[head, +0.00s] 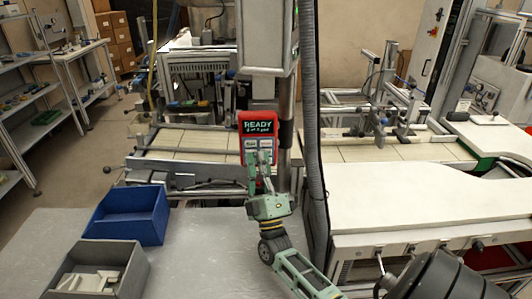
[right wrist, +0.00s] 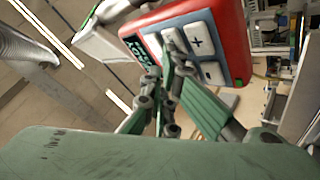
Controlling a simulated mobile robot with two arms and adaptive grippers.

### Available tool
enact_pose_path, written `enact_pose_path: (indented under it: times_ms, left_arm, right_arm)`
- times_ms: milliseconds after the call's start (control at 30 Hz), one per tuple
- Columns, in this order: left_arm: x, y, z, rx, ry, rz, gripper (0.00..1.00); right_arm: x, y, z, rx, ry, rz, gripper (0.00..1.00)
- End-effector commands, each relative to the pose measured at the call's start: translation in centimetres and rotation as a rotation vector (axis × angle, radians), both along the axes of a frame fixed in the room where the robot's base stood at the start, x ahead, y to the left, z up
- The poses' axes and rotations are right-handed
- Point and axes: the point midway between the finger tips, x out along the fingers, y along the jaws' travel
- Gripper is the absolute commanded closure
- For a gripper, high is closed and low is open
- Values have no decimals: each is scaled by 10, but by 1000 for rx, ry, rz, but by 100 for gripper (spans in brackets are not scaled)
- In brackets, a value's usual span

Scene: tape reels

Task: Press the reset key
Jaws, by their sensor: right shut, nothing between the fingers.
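A red device (head: 244,122) with a dark screen reading READY hangs upright in the middle of the head view. In the right wrist view the red device (right wrist: 236,30) is tilted and close. It shows a plus key (right wrist: 200,38), a minus key (right wrist: 212,72) and other pale keys partly hidden behind my fingers. I cannot tell which one is the reset key. My right gripper (head: 259,158) is shut and empty, its fingertips in front of the keys. In the right wrist view its fingertips (right wrist: 172,60) overlap the keys beside plus and minus; contact is unclear. My left gripper is not in view.
A blue bin (head: 128,222) and a grey bin (head: 128,262) holding pale parts stand on the grey table (head: 190,270). A grey post and a ribbed hose (head: 310,110) rise beside the device. A white worktop (head: 420,200) lies to the right.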

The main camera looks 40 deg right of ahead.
Motion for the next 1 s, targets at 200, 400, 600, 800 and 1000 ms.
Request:
enact_pose_path:
  times_ms: [200,400,600,800,1000]
  left_arm:
    - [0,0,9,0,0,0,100]
    - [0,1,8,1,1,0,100]
    - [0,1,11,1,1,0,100]
    - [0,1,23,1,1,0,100]
    - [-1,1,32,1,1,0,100]
  right_arm:
    - [-9,7,1,1,1,0,100]
    - [-10,8,0,0,0,0,100]
    - [-12,10,1,0,1,0,100]
    - [-26,22,2,2,2,0,100]
    - [-41,34,1,3,3,0,100]
